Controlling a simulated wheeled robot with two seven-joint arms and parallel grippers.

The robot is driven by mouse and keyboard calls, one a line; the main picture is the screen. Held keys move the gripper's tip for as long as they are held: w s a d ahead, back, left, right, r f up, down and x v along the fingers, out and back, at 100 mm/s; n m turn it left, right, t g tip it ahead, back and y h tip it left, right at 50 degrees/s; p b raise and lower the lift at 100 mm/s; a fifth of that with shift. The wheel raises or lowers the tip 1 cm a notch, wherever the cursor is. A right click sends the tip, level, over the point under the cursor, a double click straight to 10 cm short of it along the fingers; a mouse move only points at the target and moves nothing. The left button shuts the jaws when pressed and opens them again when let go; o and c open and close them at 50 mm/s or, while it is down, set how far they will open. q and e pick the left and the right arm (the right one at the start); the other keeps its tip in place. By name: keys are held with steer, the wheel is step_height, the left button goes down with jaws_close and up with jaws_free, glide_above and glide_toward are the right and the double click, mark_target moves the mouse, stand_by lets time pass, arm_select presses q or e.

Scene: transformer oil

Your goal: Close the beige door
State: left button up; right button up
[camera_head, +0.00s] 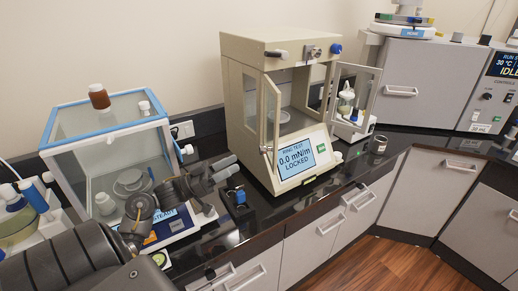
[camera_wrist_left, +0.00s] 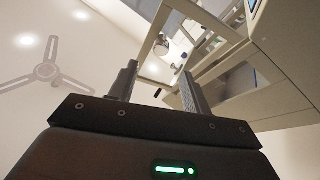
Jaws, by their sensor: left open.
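A beige cabinet (camera_head: 245,60) with a tilted ring test screen (camera_head: 297,158) stands on the dark counter. A beige-framed glass door (camera_head: 264,130) stands swung out at its front left. Another framed glass door (camera_head: 373,100) stands swung out at its right. The cabinet front between them is open. My left gripper (camera_head: 229,167) is open and empty, low and to the left of the front-left door, apparently apart from it. In the left wrist view my left gripper (camera_wrist_left: 158,68) points up, with a beige door frame (camera_wrist_left: 149,40) beyond its fingers. My right gripper is not in view.
A blue-rimmed glass box (camera_head: 100,122) stands left of the cabinet, behind my left arm. A small dark device with a blue top (camera_head: 238,194) sits on the counter just below the gripper. A small metal cup (camera_head: 379,144) stands at the right.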

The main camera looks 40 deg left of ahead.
arm_select(q)
steer(key=p+x, duration=0.3)
steer(key=x, duration=0.6)
steer(key=shift+w, duration=0.2)
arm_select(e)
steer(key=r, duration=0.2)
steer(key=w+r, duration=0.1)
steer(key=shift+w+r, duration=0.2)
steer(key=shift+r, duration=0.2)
arm_select(q)
steer(key=shift+d, duration=0.1)
jaws_close()
